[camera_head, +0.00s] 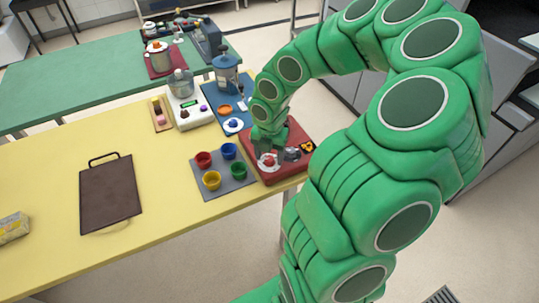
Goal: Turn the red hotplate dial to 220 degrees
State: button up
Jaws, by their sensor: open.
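The red dial (269,160), with white around it, is small and low in the view, near the front left of a red mat or panel (277,178). My gripper (267,148) is at the end of my green arm, pointing down just above and behind the dial. It hides part of the dial and the panel behind it. The jaws are open, and I see nothing held in them. Whether the fingers touch the dial, and what angle the dial reads, I cannot tell.
A dark knob (292,154) and a yellow-black piece (307,147) sit right of the dial. A grey mat (205,187) with several coloured cups is close on the left. A brown tray (110,192) lies farther left. The yellow table between them is clear.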

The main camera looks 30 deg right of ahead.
jog(key=shift+f, duration=0.25)
jog(key=c, duration=1)
